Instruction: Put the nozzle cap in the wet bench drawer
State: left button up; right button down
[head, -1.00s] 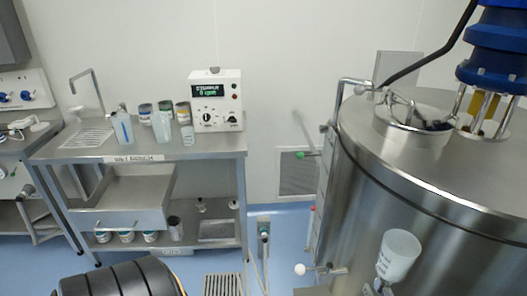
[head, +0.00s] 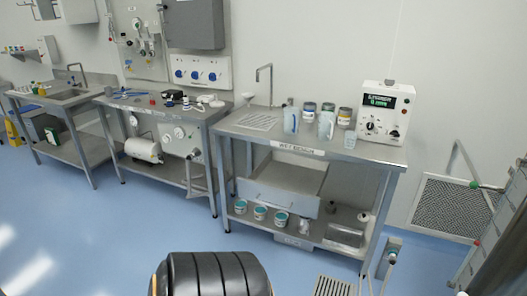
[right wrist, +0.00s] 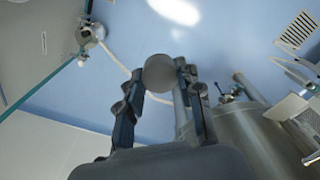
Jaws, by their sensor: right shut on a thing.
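The wet bench (head: 345,150) stands in the middle of the head view, with its label on the front edge. Its drawer (head: 276,197) hangs below the top at the left and looks pulled out, with its inside partly visible. In the right wrist view my right gripper (right wrist: 160,78) is shut on a round, dark grey piece, which looks like the nozzle cap (right wrist: 159,72). The cap sits between the fingertips. Neither the right gripper nor the cap shows in the head view. My left gripper is not in view.
On the bench top are a pitcher (head: 326,124), several jars and a white instrument box (head: 385,112). Tubs (head: 260,213) stand on the lower shelf. Another steel table (head: 165,110) is to the left.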

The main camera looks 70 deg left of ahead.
aim_at(287, 187)
jog(key=j+u, duration=0.15)
jog(key=u, duration=1.75)
jog(key=i+u, duration=0.15)
jog(key=i, duration=1)
jog(key=i+l+u, duration=0.15)
jog(key=i, duration=1.05)
